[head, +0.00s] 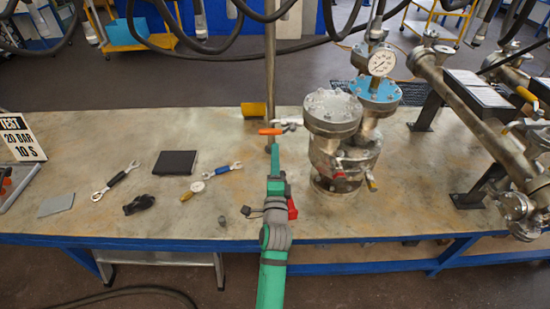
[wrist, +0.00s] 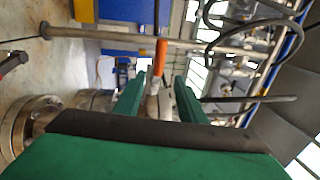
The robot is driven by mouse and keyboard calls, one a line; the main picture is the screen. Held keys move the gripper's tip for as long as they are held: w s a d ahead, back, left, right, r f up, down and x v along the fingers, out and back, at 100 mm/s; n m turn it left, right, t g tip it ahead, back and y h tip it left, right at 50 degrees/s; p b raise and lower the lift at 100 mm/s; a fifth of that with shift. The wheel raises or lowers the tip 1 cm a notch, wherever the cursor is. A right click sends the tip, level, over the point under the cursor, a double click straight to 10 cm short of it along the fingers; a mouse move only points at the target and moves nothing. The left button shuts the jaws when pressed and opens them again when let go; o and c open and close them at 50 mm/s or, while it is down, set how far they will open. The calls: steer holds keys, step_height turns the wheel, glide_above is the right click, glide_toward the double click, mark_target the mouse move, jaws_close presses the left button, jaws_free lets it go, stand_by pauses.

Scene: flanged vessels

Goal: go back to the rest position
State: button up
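My gripper (head: 275,147) reaches over the middle of the bench, left of the flanged vessel. In the wrist view my gripper (wrist: 160,78) has its two green fingers apart, with no object clamped between them. An orange valve handle (head: 270,131) lies just beyond the fingertips in the head view. In the wrist view the orange handle (wrist: 160,58) shows between the finger lines; its exact depth is hard to tell. The steel flanged vessel (head: 332,113) stands upright on the bench, with a pressure gauge (head: 382,63) behind it on a blue flange (head: 375,90).
The bench (head: 90,150) holds wrenches (head: 115,180), a black pad (head: 176,162) and small parts on the left. A vertical pole (head: 270,70) stands behind my gripper. Hoses (head: 200,45) hang above. Piping (head: 470,110) fills the right side.

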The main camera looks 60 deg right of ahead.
stand_by(0.5)
steer(key=s+a+f+n+t+y, duration=0.1)
steer(key=a+f+n+t+y, duration=0.15)
steer(key=a+n, duration=0.5)
steer(key=s+a+f+n+t+y, duration=0.1)
steer(key=a+f+n+t+y, duration=0.1)
steer(key=a+n+y, duration=0.35)
steer(key=s+a+f+n+t+y, duration=0.1)
steer(key=a+f+n+t+y, duration=0.1)
steer(key=a+n, duration=0.7)
steer(key=s+a+f+n+g+y, duration=0.1)
steer(key=s+a+f+n+y, duration=0.1)
steer(key=s+a, duration=0.5)
steer(key=s+a+f+n+y, duration=0.2)
steer(key=s+a, duration=0.4)
steer(key=a, duration=0.7)
steer(key=s+a+f+n+g+y, duration=0.1)
steer(key=s+a+f+n+y, duration=0.1)
steer(key=s+a, duration=0.5)
steer(key=a+n, duration=0.1)
steer(key=a, duration=0.3)
steer(key=shift+s+g+y, duration=0.3)
steer(key=shift+s+g, duration=0.05)
